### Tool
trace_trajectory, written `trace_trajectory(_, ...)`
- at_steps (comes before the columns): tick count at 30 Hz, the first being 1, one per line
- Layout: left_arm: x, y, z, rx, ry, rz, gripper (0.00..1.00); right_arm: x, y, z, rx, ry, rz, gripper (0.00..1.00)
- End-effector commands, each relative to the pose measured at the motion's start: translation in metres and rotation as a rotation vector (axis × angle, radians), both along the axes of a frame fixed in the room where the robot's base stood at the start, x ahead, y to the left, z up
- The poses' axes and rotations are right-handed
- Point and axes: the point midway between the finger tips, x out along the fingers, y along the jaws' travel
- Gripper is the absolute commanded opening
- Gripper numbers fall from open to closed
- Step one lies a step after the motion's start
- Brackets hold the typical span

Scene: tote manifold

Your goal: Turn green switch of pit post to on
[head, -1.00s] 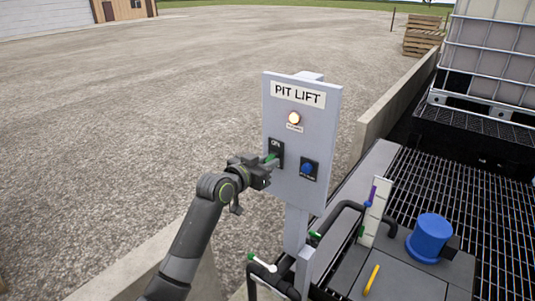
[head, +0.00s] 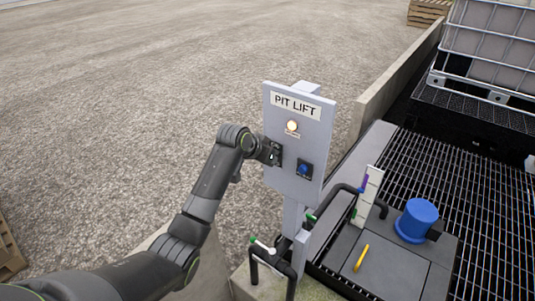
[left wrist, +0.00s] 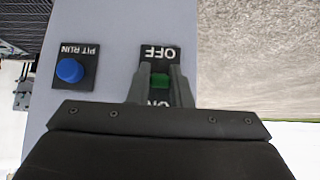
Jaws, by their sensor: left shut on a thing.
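The grey pit post panel, labelled PIT LIFT (head: 308,120), stands upright in the middle of the head view. My left gripper (head: 273,155) is at the panel's left side, against the black switch plate. In the left wrist view, its two fingers (left wrist: 160,88) are shut on the green switch (left wrist: 159,80), one on each side. The ON label (left wrist: 158,98) is partly hidden between the fingers. In the head view the gripper hides the green switch. My right gripper is not in view.
A blue PIT RUN button (head: 304,169) sits right of the switch; it also shows in the left wrist view (left wrist: 69,70). A pale lit lamp (head: 292,126) is above. Pipes with a green-tipped handle (head: 262,245), a blue cap (head: 417,220) and a yellow handle (head: 361,258) are lower right.

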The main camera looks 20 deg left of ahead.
Motion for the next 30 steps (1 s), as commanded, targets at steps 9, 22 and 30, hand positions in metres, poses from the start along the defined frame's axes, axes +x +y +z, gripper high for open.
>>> trace_trajectory(9,0.0017,-0.0006,0.0027,0.033,0.09,0.0,0.0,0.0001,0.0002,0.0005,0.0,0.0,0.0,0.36)
trace_trajectory(22,0.0016,-0.0005,0.0027,0.038,0.103,0.0,0.0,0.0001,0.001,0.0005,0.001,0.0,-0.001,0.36)
trace_trajectory(30,0.0017,-0.0005,0.0029,0.037,0.102,0.0,0.4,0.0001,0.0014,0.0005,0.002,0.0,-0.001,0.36)
